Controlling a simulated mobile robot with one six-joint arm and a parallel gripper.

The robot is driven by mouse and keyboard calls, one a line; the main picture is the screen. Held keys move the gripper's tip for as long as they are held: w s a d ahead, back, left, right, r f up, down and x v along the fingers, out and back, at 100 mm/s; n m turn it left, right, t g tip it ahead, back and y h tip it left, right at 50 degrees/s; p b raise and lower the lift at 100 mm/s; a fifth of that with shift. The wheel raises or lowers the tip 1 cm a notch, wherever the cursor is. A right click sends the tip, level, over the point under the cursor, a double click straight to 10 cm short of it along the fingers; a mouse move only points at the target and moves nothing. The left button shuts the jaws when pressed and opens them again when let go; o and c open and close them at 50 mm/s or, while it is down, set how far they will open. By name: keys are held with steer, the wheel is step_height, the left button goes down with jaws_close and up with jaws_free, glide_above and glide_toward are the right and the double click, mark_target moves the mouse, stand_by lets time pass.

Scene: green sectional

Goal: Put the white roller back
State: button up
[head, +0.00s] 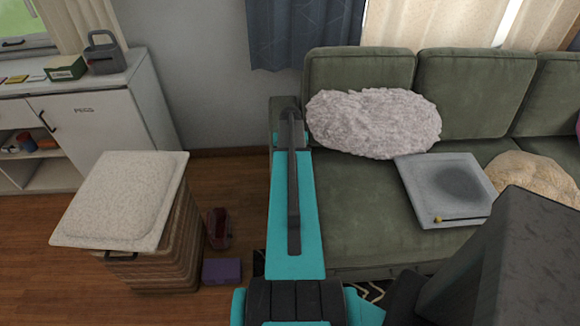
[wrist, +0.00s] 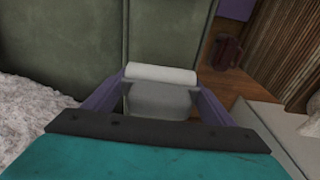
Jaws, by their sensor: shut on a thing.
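The white roller (wrist: 160,74) shows in the wrist view as a pale bar lying across between the purple fingers of my gripper (wrist: 158,82). My gripper is shut on it. A paler grey rounded shape (wrist: 160,100) shows just below the bar, between the fingers; I cannot tell whether it is part of the roller. Behind the roller is the dark green side of the sofa (wrist: 165,35). In the head view my arm reaches forward beside the sofa's left end and hides the roller and the fingers.
The green sofa (head: 375,210) holds a fluffy pale cushion (head: 375,122), a grey square tray-like item (head: 445,185) and a beige cushion (head: 530,175). A lidded basket (head: 120,200) stands left. A purple box (head: 221,271) and a dark red item (head: 218,229) lie on the floor. A white cabinet (head: 110,110) stands behind.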

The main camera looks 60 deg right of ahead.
steer(key=shift+f+p, duration=0.45)
steer(key=shift+f, duration=1.35)
steer(key=shift+f, duration=0.15)
steer(key=o, duration=1.1)
steer(key=shift+s+a+r+b, duration=0.2)
steer(key=shift+r+b, duration=0.35)
steer(key=shift+r, duration=1.5)
steer(key=shift+s+a+r+b, duration=0.15)
steer(key=shift+r+b, duration=0.4)
steer(key=shift+r, duration=1.5)
steer(key=shift+s+a+r+b, duration=0.1)
steer(key=shift+a+r+b, duration=0.3)
steer(key=shift+r, duration=1.65)
steer(key=shift+d, duration=0.15)
steer(key=shift+w, duration=0.1)
